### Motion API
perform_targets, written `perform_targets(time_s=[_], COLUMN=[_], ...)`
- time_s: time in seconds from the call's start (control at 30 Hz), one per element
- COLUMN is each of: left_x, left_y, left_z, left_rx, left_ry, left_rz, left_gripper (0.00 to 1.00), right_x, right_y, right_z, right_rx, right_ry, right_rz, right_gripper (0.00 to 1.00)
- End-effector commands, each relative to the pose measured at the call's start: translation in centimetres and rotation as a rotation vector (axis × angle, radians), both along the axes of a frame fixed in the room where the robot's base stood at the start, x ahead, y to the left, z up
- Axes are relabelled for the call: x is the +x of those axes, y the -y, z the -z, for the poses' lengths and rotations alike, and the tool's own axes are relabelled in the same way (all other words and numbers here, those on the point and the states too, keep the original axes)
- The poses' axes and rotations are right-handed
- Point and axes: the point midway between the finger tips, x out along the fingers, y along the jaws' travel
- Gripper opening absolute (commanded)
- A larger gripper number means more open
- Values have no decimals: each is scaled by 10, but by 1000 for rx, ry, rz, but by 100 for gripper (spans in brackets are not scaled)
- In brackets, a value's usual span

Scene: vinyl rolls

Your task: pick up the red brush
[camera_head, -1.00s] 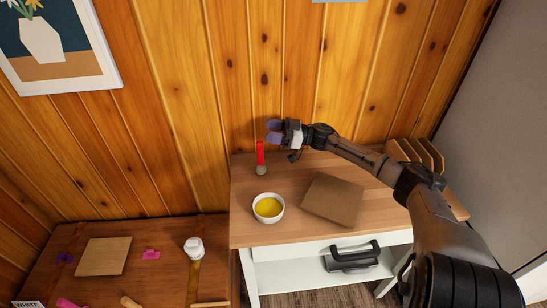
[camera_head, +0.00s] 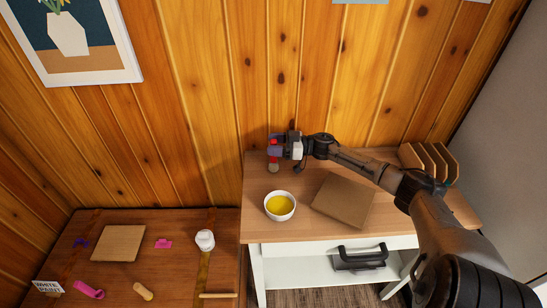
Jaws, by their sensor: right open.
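The red brush (camera_head: 273,161) stands near the back left of the light wooden cabinet top, by the plank wall. Its pale lower end (camera_head: 273,169) shows below my right gripper. My right gripper (camera_head: 275,146) is open at the brush's red upper part, with its purple-tipped fingers covering much of it. I cannot tell whether the fingers touch the brush. My left gripper is not in view.
A white bowl with yellow contents (camera_head: 280,206) stands in front of the brush. A brown square board (camera_head: 343,201) lies to its right. A wooden slotted holder (camera_head: 428,161) is at the back right. A lower brown table (camera_head: 190,275) holds several small items.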

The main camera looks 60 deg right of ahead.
Motion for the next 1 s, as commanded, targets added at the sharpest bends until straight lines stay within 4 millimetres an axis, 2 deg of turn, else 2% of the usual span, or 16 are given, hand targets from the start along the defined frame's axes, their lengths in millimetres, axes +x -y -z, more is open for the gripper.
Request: perform_targets(time_s=[0.23, 0.57, 1.0], left_x=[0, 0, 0], left_y=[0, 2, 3], left_z=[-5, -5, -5], left_rx=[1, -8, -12], left_ry=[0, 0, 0], left_rz=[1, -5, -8], left_gripper=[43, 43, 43], right_x=[17, 19, 19], right_y=[-8, -10, -10], right_z=[-1, 0, 0], right_rx=[0, 0, 0], right_ry=[1, -1, -1], right_rz=[2, 1, 1], right_gripper=[56, 56, 16])
